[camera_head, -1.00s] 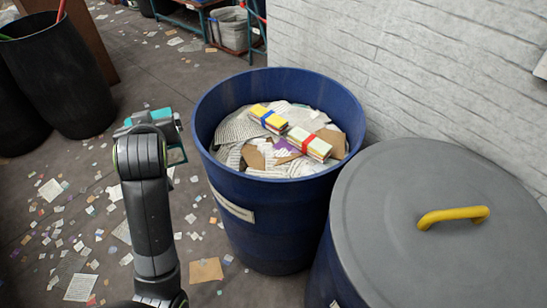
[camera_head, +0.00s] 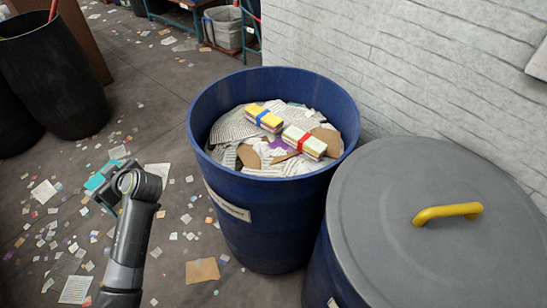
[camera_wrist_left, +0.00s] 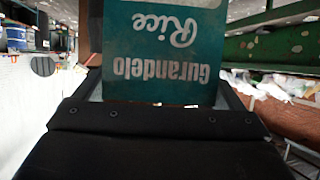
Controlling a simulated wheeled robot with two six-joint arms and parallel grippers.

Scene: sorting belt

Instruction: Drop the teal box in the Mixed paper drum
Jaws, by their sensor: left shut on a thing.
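A teal box (camera_wrist_left: 165,55) with upside-down lettering "Gurandelo Rice" fills the top middle of the left wrist view. It also shows as a small teal patch (camera_head: 101,178) in the head view, partly hidden by my wrist. My left gripper (camera_head: 108,186) is shut on it, left of the open blue drum and apart from it. The open blue drum (camera_head: 262,225) stands in the middle; the writing on its white label is too small to read. Papers, cardboard and two banded bundles lie inside it. My right gripper is not in view.
A blue drum with a grey lid (camera_head: 400,255) and yellow handle (camera_head: 447,212) stands at the front right. A pale wall (camera_head: 390,60) rises behind. Black bins (camera_head: 55,80) stand at the far left. Paper scraps litter the floor.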

